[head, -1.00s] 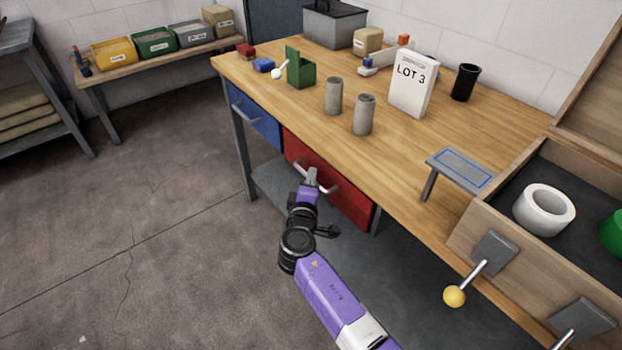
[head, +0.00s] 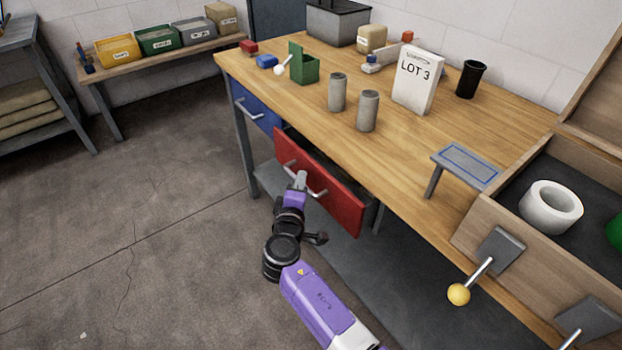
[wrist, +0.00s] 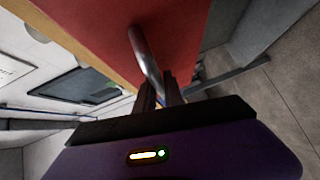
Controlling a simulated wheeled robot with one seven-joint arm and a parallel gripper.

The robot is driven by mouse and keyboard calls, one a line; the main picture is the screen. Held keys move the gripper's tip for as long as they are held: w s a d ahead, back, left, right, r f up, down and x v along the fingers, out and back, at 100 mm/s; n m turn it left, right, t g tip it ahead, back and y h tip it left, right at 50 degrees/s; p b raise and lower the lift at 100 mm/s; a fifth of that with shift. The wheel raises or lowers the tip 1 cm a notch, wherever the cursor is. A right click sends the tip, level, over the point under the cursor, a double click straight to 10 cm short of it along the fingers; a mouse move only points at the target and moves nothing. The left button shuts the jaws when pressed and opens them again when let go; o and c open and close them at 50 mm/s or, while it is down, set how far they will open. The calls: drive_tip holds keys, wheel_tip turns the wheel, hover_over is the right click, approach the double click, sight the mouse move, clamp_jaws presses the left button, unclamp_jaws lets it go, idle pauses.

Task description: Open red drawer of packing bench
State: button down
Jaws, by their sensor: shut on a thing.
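The packing bench (head: 400,180) has a red drawer (head: 338,205) and a blue drawer (head: 256,108) under its wooden top. The red drawer stands partly pulled out, with a dark gap behind its front. Its silver bar handle (head: 318,193) runs across the front. My gripper (head: 301,180) is at the left part of this handle, shut on it. In the wrist view my gripper's fingers (wrist: 160,92) close around the metal handle (wrist: 143,52), with the red drawer front (wrist: 180,30) behind. The blue drawer looks shut.
A lever with a yellow knob (head: 459,294) sticks out at the right front. The floor (head: 130,220) left of the bench is clear.

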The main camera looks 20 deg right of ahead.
drive_tip(key=s+a+b, duration=0.2)
drive_tip(key=a, duration=0.6)
drive_tip(key=s+a+b, duration=0.2)
drive_tip(key=s+a, duration=0.1)
drive_tip(key=a, duration=0.4)
drive_tip(key=shift+a, duration=0.35)
drive_tip(key=c, duration=1.5)
unclamp_jaws()
drive_tip(key=shift+o, duration=0.2)
drive_tip(key=shift+s, duration=0.1)
drive_tip(key=v, duration=0.7)
drive_tip(key=shift+s+a, duration=0.2)
drive_tip(key=shift+s, duration=0.1)
